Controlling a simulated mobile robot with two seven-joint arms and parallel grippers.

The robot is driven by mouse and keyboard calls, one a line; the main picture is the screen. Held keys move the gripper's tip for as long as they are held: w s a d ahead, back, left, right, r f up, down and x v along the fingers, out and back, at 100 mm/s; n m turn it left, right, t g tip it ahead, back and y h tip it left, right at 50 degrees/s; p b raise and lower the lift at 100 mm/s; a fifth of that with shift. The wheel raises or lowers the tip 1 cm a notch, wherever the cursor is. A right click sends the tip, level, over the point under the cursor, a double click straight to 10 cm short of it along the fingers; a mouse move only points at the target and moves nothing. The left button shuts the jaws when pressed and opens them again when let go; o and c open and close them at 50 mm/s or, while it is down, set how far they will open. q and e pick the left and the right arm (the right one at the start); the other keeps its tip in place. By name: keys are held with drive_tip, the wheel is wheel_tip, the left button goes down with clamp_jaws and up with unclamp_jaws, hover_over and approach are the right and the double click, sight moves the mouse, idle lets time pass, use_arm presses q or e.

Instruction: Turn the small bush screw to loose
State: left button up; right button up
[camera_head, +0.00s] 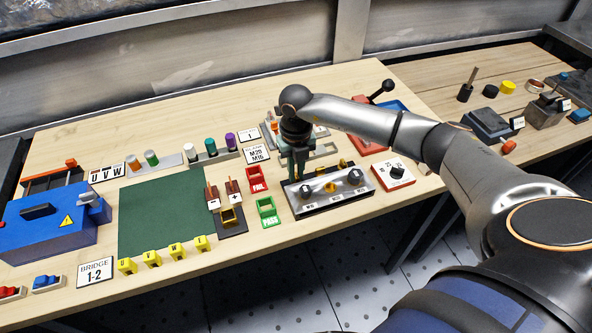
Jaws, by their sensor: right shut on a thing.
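A grey and black block (328,200) with a row of screw knobs stands near the front edge of the table. My right gripper (297,177) reaches straight down over the left end of this block. It is shut on what appears to be the small bush screw (305,189), at the left of the row. The fingers hide most of that screw, so how far it is turned cannot be told. A middle knob (330,187) and a right knob (354,177) stand free of the gripper. My left gripper is out of view.
A green mat (160,215) and a blue device (48,225) lie further left.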

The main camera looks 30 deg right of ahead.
clamp_jaws()
idle(0.3)
drive_tip(key=n+b, duration=0.2)
drive_tip(key=shift+f+n, duration=0.1)
drive_tip(key=shift+n, duration=0.3)
drive_tip(key=n+b, duration=0.3)
drive_tip(key=n, duration=0.3)
drive_tip(key=n+b, duration=0.2)
drive_tip(key=n, duration=0.3)
drive_tip(key=shift+n+b, duration=0.9)
drive_tip(key=shift+n, duration=1)
drive_tip(key=shift+r, duration=0.2)
